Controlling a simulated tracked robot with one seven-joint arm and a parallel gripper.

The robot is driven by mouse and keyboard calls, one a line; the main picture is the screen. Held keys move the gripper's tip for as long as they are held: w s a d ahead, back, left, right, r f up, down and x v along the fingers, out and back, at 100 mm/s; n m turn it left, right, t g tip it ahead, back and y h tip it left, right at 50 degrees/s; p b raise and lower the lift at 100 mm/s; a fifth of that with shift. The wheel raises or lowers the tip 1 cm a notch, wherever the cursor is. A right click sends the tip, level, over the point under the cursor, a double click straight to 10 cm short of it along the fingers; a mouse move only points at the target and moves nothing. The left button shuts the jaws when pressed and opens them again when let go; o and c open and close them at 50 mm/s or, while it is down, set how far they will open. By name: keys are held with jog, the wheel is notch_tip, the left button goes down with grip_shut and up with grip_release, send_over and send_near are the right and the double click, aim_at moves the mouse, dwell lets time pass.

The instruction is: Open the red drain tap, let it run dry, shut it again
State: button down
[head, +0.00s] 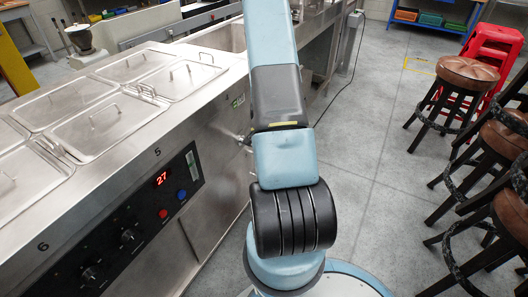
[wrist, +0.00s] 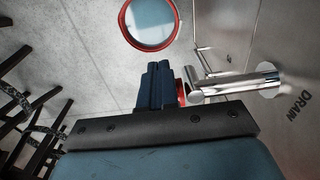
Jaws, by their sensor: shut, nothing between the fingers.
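In the wrist view, the drain tap (wrist: 235,84) is a chrome pipe standing out from the steel panel beside the word DRAIN. A red part (wrist: 181,91) shows at the pipe's outer end, partly hidden behind my fingers. My gripper (wrist: 158,68) is shut and empty, with its dark blue fingers just left of that red part. I cannot tell whether they touch it, or whether the tap is open. No stream of water shows. A red-rimmed round vessel (wrist: 176,38) with a grey-blue inside stands beyond the fingertips. In the head view my arm hides the gripper.
The steel counter (head: 215,150) with lidded wells (head: 100,128) and a control panel (head: 125,235) reading 27 fills the left of the head view. Bar stools (head: 465,75) and red stacked stools (head: 497,45) stand at the right. Grey floor (head: 375,150) between is clear.

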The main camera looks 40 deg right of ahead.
jog(key=shift+w+d, duration=0.15)
jog(key=shift+d, duration=0.05)
